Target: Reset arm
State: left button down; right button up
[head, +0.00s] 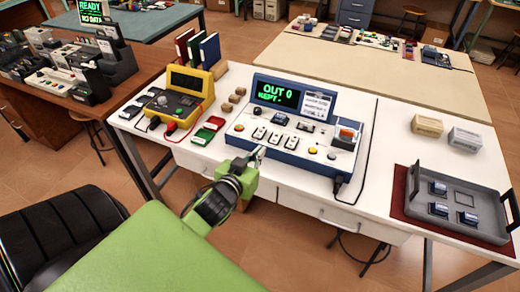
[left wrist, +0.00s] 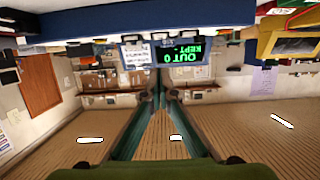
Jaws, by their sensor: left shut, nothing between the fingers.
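My left gripper (head: 257,155) is shut and empty at the front edge of the white table (head: 385,190), at the end of my green arm. It is just in front of the blue and white console (head: 262,135), whose green screen (head: 278,95) reads "OUT 0 KEPT -". I cannot tell whether its tips touch the console. In the left wrist view the two fingers (left wrist: 161,92) meet at their tips, and the console's screen (left wrist: 183,55) shows upside down. My right gripper is not in view.
A yellow meter (head: 188,90) with leads stands left of the console. Several small boxes (head: 207,128) lie between them. A black chair (head: 60,228) is at lower left.

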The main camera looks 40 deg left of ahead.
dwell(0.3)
pick_arm(q)
jog(key=s+d+f+m+g+h, duration=0.15)
jog(key=s+f, duration=0.35)
jog(key=f, duration=0.7)
jog(key=s+d+f+g, duration=0.2)
jog(key=s+f+g, duration=0.15)
jog(key=f, duration=0.85)
jog(key=s+d+f+m+g+h, duration=0.15)
jog(key=s+f, duration=0.35)
jog(key=f, duration=0.7)
jog(key=s+d+f+g, duration=0.2)
jog(key=s+f, duration=0.3)
jog(key=s, duration=0.4)
jog(key=s+d+f+m+g, duration=0.1)
jog(key=s+d+f+g, duration=0.1)
jog(key=s+f, duration=0.4)
jog(key=s+d+f+m+g, duration=0.1)
jog(key=s+f, duration=0.4)
jog(key=s, duration=0.8)
jog(key=shift+s+d+f+g, duration=0.2)
jog(key=shift+d+f+g, duration=0.15)
jog(key=shift+d+g, duration=0.5)
